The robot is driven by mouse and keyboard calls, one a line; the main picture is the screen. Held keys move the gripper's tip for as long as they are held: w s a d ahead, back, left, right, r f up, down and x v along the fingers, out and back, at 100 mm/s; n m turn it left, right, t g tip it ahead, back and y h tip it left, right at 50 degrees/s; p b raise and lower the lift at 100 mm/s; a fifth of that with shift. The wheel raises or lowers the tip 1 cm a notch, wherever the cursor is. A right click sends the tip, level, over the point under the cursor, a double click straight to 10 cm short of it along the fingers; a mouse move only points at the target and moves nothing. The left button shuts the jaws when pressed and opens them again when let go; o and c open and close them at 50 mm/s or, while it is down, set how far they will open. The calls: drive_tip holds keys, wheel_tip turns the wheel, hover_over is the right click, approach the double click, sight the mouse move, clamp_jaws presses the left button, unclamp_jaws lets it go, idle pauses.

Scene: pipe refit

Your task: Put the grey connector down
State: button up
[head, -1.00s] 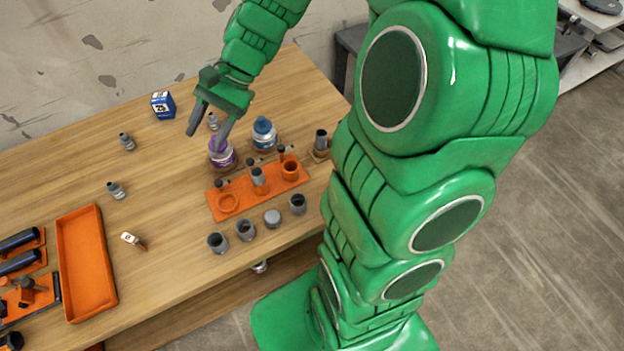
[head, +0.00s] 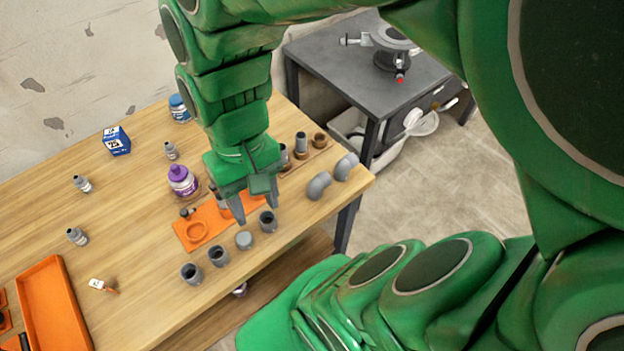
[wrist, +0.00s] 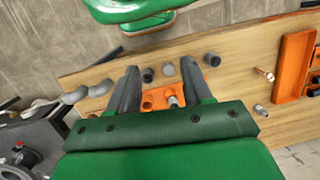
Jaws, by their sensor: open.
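Several grey connectors stand on the wooden bench in a front row: two open sockets at its left (head: 191,273) and (head: 218,256), a closed-looking round one (head: 244,240), and an open socket at its right end (head: 267,221). I cannot tell which one the task means. My gripper (head: 258,208) points down over the right part of the orange plate (head: 196,232), close behind the right end of the row. Its fingers are apart, with nothing seen held. In the wrist view, my gripper (wrist: 158,82) is open, with row connectors (wrist: 168,70) visible beyond the fingers.
Two grey elbows (head: 318,186) lie near the bench's right end. A purple bottle (head: 183,181) stands left of my arm. An orange tray (head: 50,305) and a blue box (head: 116,141) are further left. A dark side table (head: 380,75) stands behind the bench.

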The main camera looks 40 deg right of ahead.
drive_tip(key=shift+s+d+r+n+h, duration=0.15)
drive_tip(key=shift+s+d+r+h, duration=0.1)
drive_tip(key=shift+s+d, duration=0.45)
drive_tip(key=shift+s+d+r+n+h, duration=0.15)
drive_tip(key=shift+s+d+h, duration=0.1)
drive_tip(key=shift+s+d, duration=0.35)
drive_tip(key=o, duration=0.4)
drive_tip(key=shift+w, duration=0.25)
drive_tip(key=o, duration=0.5)
drive_tip(key=shift+n+t, duration=0.3)
drive_tip(key=shift+n, duration=0.2)
drive_tip(key=w, duration=0.1)
drive_tip(key=w+r, duration=0.1)
drive_tip(key=w, duration=0.2)
drive_tip(key=shift+w+a+r, duration=0.15)
drive_tip(key=shift+w+r, duration=0.15)
drive_tip(key=shift+r, duration=0.05)
drive_tip(key=shift+o, duration=0.2)
drive_tip(key=w+a+r+n, duration=0.1)
drive_tip(key=w+n, duration=0.1)
drive_tip(key=w, duration=0.4)
drive_tip(key=w+a+r+n, duration=0.1)
drive_tip(key=w+a+r, duration=0.1)
drive_tip(key=w, duration=0.5)
drive_tip(key=n+t, duration=0.2)
drive_tip(key=n, duration=1.2)
hover_over(75, 177)
wheel_tip(75, 177, down, 23)
drive_tip(key=shift+f, duration=0.15)
